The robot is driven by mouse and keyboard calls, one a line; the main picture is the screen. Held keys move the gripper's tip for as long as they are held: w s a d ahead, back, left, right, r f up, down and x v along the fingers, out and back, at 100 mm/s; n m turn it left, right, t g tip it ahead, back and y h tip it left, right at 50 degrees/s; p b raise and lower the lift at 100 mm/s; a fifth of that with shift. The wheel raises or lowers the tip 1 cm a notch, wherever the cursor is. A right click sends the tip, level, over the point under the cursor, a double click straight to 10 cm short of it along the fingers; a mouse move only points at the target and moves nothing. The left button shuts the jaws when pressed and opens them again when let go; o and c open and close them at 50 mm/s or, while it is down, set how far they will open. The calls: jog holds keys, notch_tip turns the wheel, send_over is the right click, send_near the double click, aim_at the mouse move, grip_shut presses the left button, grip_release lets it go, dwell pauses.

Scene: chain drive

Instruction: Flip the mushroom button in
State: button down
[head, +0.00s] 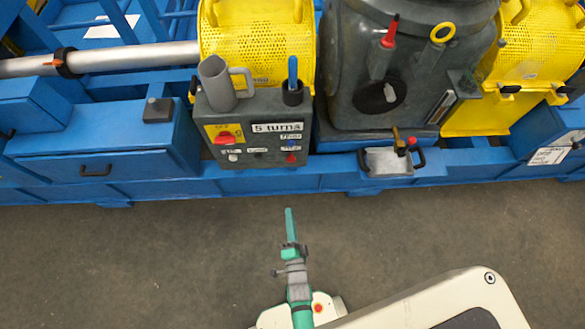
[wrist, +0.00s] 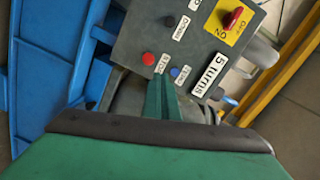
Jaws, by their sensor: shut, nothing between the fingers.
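The red mushroom button (head: 291,158) sits at the lower right of the front of a grey control box (head: 270,130). It also shows in the wrist view (wrist: 148,59), round and red, just left of my fingertips. Whether it is in or out I cannot tell. My gripper (head: 289,211) is shut and empty, its green fingers together. In the head view it is in front of the box, over the floor. In the wrist view the fingertips (wrist: 163,78) overlap the panel's edge, near a small label between the red and blue buttons. Contact is not visible.
A blue button (wrist: 174,71) is close right of the fingertips. A red rotary switch on a yellow plate (wrist: 229,22) and a dark button (wrist: 168,20) share the panel. A grey mug (head: 217,84) and a dark cup (head: 293,94) stand on the box.

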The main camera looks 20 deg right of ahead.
aim_at(291, 161)
jog(key=w+d+f+m+h, duration=0.1)
jog(key=w+d+f+m, duration=0.2)
jog(key=w+m, duration=0.1)
jog(key=shift+w+d+f+m, duration=0.15)
jog(key=shift+w+f+m, duration=0.15)
jog(key=shift+w, duration=0.5)
jog(key=shift+d+r, duration=0.1)
jog(key=x, duration=1.3)
jog(key=shift+w+d+r, duration=0.1)
jog(key=shift+w+r, duration=0.05)
jog(key=shift+w, duration=0.25)
